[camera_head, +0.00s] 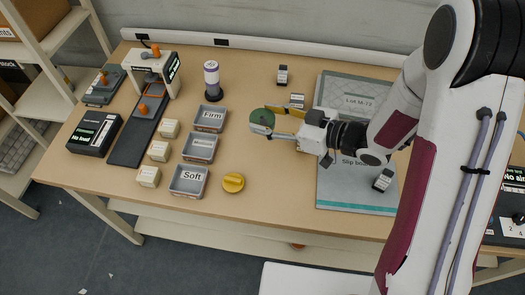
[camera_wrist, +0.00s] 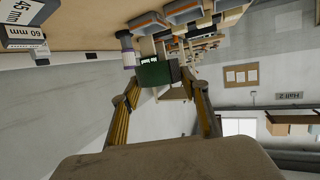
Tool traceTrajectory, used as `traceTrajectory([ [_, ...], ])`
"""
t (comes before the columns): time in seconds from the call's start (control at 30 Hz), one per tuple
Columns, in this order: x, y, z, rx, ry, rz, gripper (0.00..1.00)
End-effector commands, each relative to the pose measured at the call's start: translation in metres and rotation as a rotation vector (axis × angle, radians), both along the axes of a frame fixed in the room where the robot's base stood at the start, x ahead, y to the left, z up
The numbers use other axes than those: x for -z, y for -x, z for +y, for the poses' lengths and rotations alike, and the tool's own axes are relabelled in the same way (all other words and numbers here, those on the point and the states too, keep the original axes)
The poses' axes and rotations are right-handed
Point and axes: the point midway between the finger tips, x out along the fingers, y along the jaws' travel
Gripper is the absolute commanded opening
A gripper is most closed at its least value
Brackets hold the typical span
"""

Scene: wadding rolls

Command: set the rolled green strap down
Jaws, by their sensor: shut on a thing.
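The rolled green strap (camera_head: 261,118) is held between the fingertips of my gripper (camera_head: 270,123), left of the grey slip board and right of the tray marked Firm. In the wrist view the green roll (camera_wrist: 159,73) sits between the tips of both yellow-sided fingers (camera_wrist: 160,82). My gripper is shut on it and reaches in sideways from the right. The roll appears to be above the table (camera_head: 265,215); the exact gap beneath it cannot be told.
Trays marked Firm (camera_head: 210,129) and Soft (camera_head: 174,191), with a third between, stand to the left. A yellow roll (camera_head: 233,183) lies in front. The slip board (camera_head: 345,198) is at right. A dark-based cylinder (camera_head: 211,80) stands behind. Table between trays and board is mostly clear.

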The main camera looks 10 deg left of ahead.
Motion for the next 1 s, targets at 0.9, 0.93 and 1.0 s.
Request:
traceTrajectory([
  [0.9, 0.052, 0.000, 0.000, 0.002, 0.001, 0.003, 0.23],
  [0.93, 0.054, 0.000, 0.000, 0.002, 0.001, 0.002, 0.23],
  [1.0, 0.057, 0.000, 0.000, 0.001, 0.001, 0.001, 0.23],
])
